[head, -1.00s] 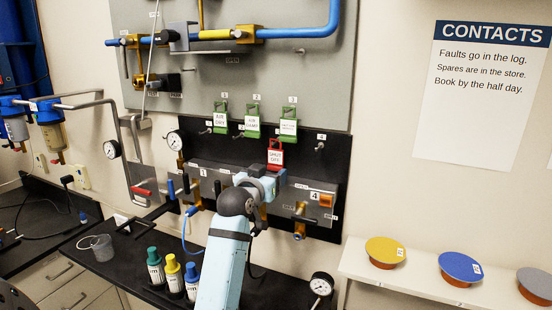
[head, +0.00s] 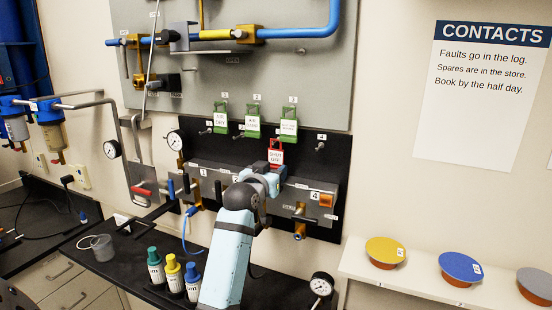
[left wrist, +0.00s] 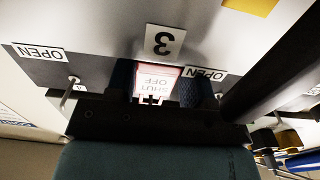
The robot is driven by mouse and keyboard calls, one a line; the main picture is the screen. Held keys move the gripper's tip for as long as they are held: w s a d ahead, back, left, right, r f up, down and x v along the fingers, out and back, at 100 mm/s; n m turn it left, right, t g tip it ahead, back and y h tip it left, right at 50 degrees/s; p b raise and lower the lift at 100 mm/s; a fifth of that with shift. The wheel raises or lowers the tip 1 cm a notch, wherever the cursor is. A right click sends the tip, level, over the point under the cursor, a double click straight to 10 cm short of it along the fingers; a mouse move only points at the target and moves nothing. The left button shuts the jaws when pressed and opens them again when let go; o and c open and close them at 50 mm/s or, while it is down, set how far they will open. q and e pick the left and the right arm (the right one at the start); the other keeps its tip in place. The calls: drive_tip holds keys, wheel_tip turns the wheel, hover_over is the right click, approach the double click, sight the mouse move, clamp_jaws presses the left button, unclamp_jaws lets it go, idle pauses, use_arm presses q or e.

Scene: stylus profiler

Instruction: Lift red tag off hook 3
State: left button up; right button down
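The red tag (head: 276,152), with a white "SHUT OFF" face, hangs on the black panel below the green tags in the head view. It also shows upside down in the left wrist view (left wrist: 154,82). My left gripper (head: 270,175) is just below and in front of it. In the left wrist view its dark fingers (left wrist: 160,88) stand on either side of the tag, close to its edges. They look apart, and I see no clear grip. The hook behind the tag is hidden. My right gripper is out of view.
Green tags (head: 253,122) hang in a row above. An empty hook (head: 320,146) is to the right under label 4. The grey valve block (head: 315,190) lies below. Bottles (head: 174,275) and a gauge (head: 321,285) stand on the black bench.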

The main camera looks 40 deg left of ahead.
use_arm(q)
drive_tip(key=shift+c, duration=1.2)
drive_tip(key=shift+r, duration=0.1)
drive_tip(key=shift+r, duration=0.2)
drive_tip(key=shift+r, duration=0.25)
drive_tip(key=v, duration=0.8)
